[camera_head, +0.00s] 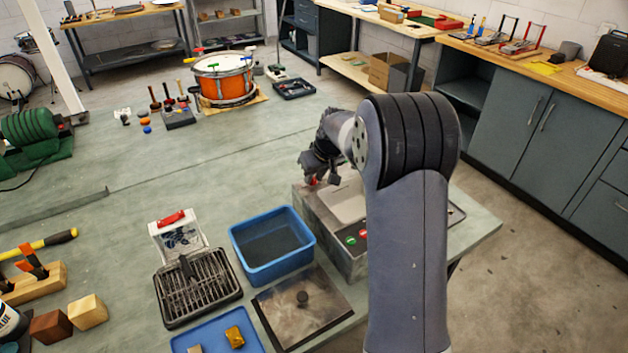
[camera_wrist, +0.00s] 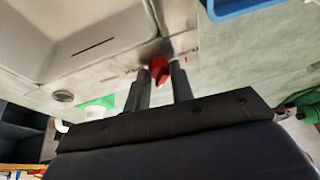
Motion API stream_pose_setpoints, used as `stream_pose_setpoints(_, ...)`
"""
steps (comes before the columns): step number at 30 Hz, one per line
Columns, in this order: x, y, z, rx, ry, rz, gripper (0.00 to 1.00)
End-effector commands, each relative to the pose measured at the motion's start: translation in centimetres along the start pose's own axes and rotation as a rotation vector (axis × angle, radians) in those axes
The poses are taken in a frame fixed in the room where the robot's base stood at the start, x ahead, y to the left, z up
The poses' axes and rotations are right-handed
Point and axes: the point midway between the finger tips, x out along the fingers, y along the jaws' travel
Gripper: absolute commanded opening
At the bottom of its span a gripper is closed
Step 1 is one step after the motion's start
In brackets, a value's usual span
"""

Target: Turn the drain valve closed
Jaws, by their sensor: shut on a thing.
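The drain valve has a red handle (camera_head: 313,181), which sits at the far left corner of a steel tank unit (camera_head: 330,236). In the wrist view the red handle (camera_wrist: 158,68) stands between my two dark fingers, beside the tank's basin (camera_wrist: 75,30). My gripper (camera_wrist: 159,82) is shut on the handle. In the head view my gripper (camera_head: 318,172) reaches down over that corner of the tank. Most of the valve is hidden by the fingers, and I cannot tell its exact turn. My arm covers the right part of the tank.
A blue bin (camera_head: 272,270) stands left of the tank. An orange drum (camera_head: 224,88) stands at the back. The bench between drum and tank is clear.

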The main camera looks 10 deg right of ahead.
Motion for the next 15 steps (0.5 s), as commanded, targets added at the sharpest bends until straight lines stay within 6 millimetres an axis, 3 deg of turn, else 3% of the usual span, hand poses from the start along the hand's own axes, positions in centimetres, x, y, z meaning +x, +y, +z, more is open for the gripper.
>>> stream_pose_setpoints(15, 0.09, 0.48, -0.23, -0.411, -0.025, -0.169, 0.00)
